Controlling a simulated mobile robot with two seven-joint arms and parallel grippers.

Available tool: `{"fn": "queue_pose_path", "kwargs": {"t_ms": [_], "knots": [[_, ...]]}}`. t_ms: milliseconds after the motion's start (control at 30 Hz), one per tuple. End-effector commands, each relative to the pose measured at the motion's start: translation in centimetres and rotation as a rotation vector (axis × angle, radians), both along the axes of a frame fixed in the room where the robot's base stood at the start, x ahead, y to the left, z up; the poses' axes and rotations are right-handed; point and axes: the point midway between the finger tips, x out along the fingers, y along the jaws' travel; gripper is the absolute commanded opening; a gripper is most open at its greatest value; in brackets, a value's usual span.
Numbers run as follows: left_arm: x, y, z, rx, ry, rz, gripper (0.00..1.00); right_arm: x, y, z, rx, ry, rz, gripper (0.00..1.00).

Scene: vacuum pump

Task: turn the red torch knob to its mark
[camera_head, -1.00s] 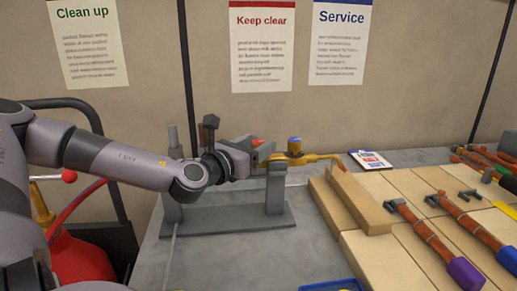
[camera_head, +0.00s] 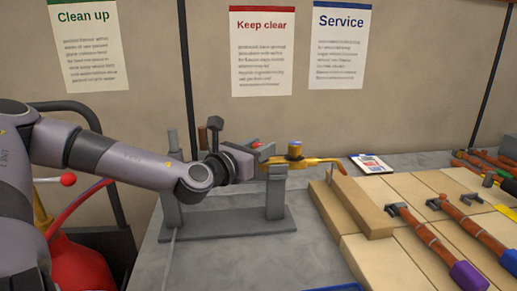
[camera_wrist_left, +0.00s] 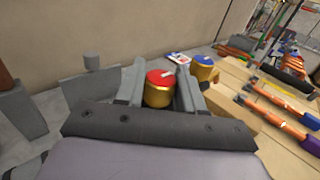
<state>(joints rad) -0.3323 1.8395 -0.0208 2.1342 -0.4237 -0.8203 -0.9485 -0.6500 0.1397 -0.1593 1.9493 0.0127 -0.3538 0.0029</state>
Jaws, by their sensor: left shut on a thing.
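The torch lies across a grey two-post stand (camera_head: 232,220), its brass nozzle (camera_head: 322,160) pointing right. Its red knob (camera_head: 257,144) shows only as a sliver in the head view, behind my fingers. In the left wrist view the red-topped brass knob (camera_wrist_left: 159,86) sits between my two fingers, with a small pale mark on its cap. A second brass knob with a blue top (camera_wrist_left: 203,69) stands just beyond, and also shows in the head view (camera_head: 295,151). My left gripper (camera_head: 264,151) is shut on the red knob. My right gripper is out of view.
Wooden boards (camera_head: 385,253) lie right of the stand, with a raised wooden block (camera_head: 350,207) at their edge. Orange-brown torches (camera_head: 425,235) lie on them. A small card (camera_head: 371,164) lies behind. A red cylinder (camera_head: 78,262) stands at the lower left.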

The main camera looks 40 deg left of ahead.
Motion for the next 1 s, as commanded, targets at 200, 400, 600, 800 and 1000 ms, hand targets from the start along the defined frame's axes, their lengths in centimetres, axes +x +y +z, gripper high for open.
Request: {"fn": "queue_pose_path", "kwargs": {"t_ms": [200, 400, 600, 800, 1000], "knots": [[0.0, -0.1, -0.4, 0.004, 0.0, 0.054, 0.07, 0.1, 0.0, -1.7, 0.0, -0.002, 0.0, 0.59], [0.0, -0.2, -0.7, 0.005, -0.001, 0.164, 0.07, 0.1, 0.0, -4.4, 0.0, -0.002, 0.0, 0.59], [0.1, -0.2, -0.8, 0.008, -0.001, 0.314, 0.07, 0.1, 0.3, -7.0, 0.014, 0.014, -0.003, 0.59], [0.1, -0.3, -0.7, 0.009, -0.003, 0.492, 0.07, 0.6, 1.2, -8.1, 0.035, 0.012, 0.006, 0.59], [0.1, -0.3, -0.5, 0.008, -0.004, 0.682, 0.07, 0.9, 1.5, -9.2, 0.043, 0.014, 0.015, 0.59]]}}
